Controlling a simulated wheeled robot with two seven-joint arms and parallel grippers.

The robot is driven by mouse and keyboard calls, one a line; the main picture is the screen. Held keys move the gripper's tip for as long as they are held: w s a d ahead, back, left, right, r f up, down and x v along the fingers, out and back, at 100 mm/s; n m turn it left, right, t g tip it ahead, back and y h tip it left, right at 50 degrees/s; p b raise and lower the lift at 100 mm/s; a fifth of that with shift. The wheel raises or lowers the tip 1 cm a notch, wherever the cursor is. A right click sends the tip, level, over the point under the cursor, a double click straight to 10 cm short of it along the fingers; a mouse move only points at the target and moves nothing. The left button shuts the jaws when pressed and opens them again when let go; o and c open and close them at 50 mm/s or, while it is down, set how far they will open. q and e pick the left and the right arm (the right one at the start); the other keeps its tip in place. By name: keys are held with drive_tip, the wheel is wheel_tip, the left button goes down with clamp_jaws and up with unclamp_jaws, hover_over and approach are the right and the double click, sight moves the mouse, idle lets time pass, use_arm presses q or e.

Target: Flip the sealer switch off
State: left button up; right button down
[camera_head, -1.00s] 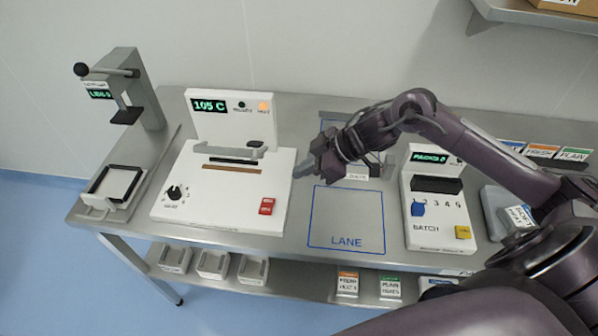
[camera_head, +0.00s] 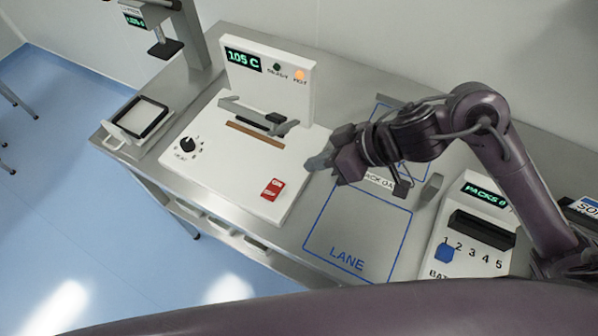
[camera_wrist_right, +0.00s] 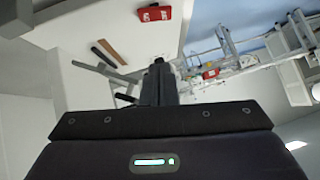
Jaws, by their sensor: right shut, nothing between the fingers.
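The sealer (camera_head: 255,135) is a white machine on the steel table, with a display reading 105 C and an orange lamp lit. Its red rocker switch (camera_head: 272,189) lies on the front right of its top face; it also shows in the right wrist view (camera_wrist_right: 154,14). My right gripper (camera_head: 318,163) is shut and empty, above the right edge of the sealer, to the right of and behind the switch and apart from it. The shut fingers also show in the right wrist view (camera_wrist_right: 159,72). My left gripper is not in view.
A black dial (camera_head: 187,144) sits on the sealer's front left, and the sealing bar (camera_head: 258,113) crosses its middle. A blue-outlined lane (camera_head: 360,230) lies right of the sealer. The batch counter (camera_head: 470,235) stands further right. A tray (camera_head: 138,118) is at left.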

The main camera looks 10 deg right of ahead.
drive_tip(key=a, duration=0.2)
approach(265, 191)
drive_tip(key=w+a+r, duration=0.2)
drive_tip(key=x, duration=0.3)
drive_tip(key=shift+s+d+f, duration=0.1)
drive_tip(key=shift+s+f, duration=0.05)
drive_tip(key=shift+f, duration=0.1)
drive_tip(key=shift+s+f, duration=0.25)
drive_tip(key=shift+f, duration=0.95)
drive_tip(key=shift+s+f, duration=0.15)
drive_tip(key=shift+f, duration=0.35)
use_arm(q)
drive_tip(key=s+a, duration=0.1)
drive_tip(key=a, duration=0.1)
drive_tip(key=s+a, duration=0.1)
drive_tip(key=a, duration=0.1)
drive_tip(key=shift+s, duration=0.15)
